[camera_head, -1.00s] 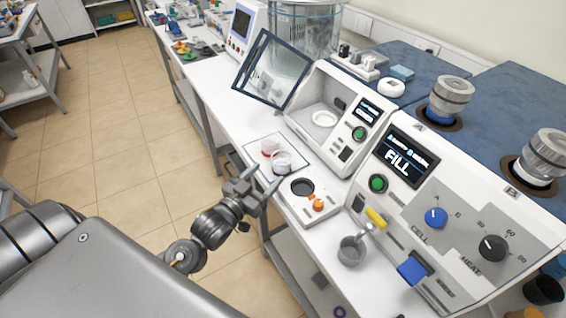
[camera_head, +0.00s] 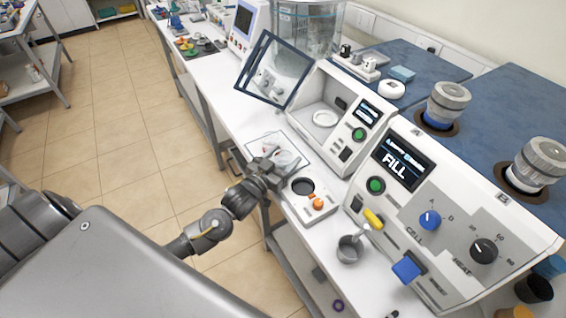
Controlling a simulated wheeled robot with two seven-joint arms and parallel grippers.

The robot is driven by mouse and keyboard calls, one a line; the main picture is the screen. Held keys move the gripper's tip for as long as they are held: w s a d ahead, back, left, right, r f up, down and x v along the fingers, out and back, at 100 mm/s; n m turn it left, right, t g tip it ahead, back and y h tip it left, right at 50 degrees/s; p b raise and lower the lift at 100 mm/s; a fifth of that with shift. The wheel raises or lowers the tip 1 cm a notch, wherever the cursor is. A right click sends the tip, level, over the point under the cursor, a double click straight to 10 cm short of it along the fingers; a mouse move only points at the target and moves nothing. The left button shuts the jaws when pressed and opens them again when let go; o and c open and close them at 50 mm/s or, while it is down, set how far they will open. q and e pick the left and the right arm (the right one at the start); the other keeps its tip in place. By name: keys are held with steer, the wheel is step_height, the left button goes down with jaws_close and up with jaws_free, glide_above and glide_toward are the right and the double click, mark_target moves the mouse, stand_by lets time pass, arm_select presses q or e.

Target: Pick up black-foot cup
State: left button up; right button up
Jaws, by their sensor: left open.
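Two small clear cups stand on the outlined mat (camera_head: 301,165) on the white bench. The nearer cup (camera_head: 287,160) is partly hidden by my left gripper. The other cup (camera_head: 267,146) shows only as a faint shape behind it, and I cannot tell its foot colour. In the earlier frame one had a red foot and the nearer one a dark foot. My left gripper (camera_head: 279,163) is over the mat's near side, open, with its fingers at the nearer cup. Whether they touch it is unclear. My right gripper is out of view.
A small white unit with a dark round well (camera_head: 302,187) and orange knob sits just right of the mat. Behind stands a white instrument with an open glass door (camera_head: 272,70). A grey mortar-like cup (camera_head: 349,248) and the FILL panel (camera_head: 404,160) are farther right.

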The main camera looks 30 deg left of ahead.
mark_target(283, 151)
arm_select(q)
steer(key=c, duration=0.8)
steer(key=shift+r+b, duration=0.35)
steer(key=shift+r, duration=0.25)
step_height(283, 151, up, 2)
steer(key=shift+r+b, duration=0.1)
steer(key=shift+b, duration=0.25)
steer(key=shift+s+d+r+p, duration=0.45)
steer(key=shift+s+d+r, duration=0.5)
steer(key=shift+s+r, duration=0.9)
steer(key=shift+s+d+r+p, duration=0.5)
steer(key=shift+s+d+r, duration=0.65)
steer(key=shift+s, duration=1.25)
steer(key=shift+s+d+r+p, duration=0.45)
steer(key=shift+s+d+r, duration=0.3)
steer(key=shift+s+r, duration=1.2)
